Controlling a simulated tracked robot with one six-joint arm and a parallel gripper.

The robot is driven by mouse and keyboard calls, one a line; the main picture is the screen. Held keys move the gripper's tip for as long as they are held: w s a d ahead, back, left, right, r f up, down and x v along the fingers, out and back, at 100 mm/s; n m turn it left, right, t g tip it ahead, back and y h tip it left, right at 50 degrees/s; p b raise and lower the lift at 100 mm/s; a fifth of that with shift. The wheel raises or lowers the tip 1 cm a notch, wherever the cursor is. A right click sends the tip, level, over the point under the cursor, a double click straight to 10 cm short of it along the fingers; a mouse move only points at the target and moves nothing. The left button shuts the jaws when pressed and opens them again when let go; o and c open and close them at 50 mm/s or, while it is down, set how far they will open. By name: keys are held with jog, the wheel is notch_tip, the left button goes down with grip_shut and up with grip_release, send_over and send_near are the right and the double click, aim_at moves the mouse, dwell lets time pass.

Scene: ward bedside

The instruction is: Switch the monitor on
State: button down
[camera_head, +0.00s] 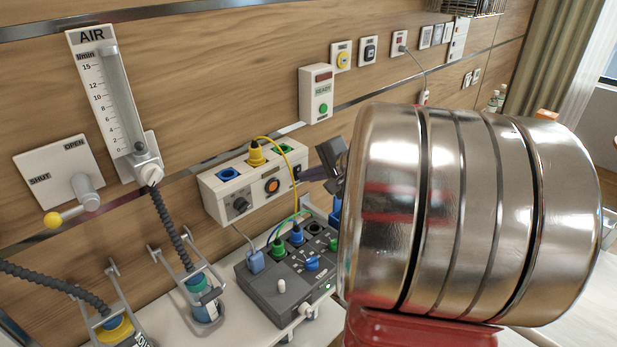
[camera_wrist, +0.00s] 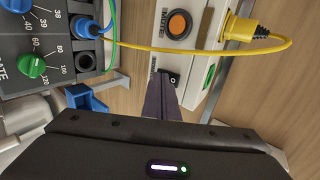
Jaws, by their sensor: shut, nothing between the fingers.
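A white box (camera_head: 215,200) on the wall rail carries a black knob, a round orange button (camera_head: 271,186) and a small black rocker switch (camera_wrist: 172,78) at its right end. Which of these belongs to the monitor I cannot tell; the small labels are hard to read. The orange button also shows in the wrist view (camera_wrist: 178,24). My gripper (camera_wrist: 158,84) is shut and empty. Its dark fingertips are at the box's right end, right beside the rocker switch. Whether they touch it I cannot tell. In the head view, my arm hides part of the area to the right.
A grey unit (camera_head: 262,296) with plugs and dials stands on the shelf below. A yellow cable (camera_wrist: 190,51) loops close to my fingers. A white READY box (camera_head: 317,94) hangs above. An AIR flowmeter (camera_head: 105,90) and a shut/open valve (camera_head: 80,190) are at left.

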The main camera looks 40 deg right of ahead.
jog(key=shift+w, duration=0.15)
dwell(0.4)
jog(key=shift+w+r, duration=0.1)
jog(key=shift+r, duration=0.8)
jog(key=s+f+v, duration=0.1)
jog(key=f+v, duration=0.1)
jog(key=v, duration=1.1)
jog(key=shift+s+r, duration=0.2)
jog(key=shift+s, duration=0.15)
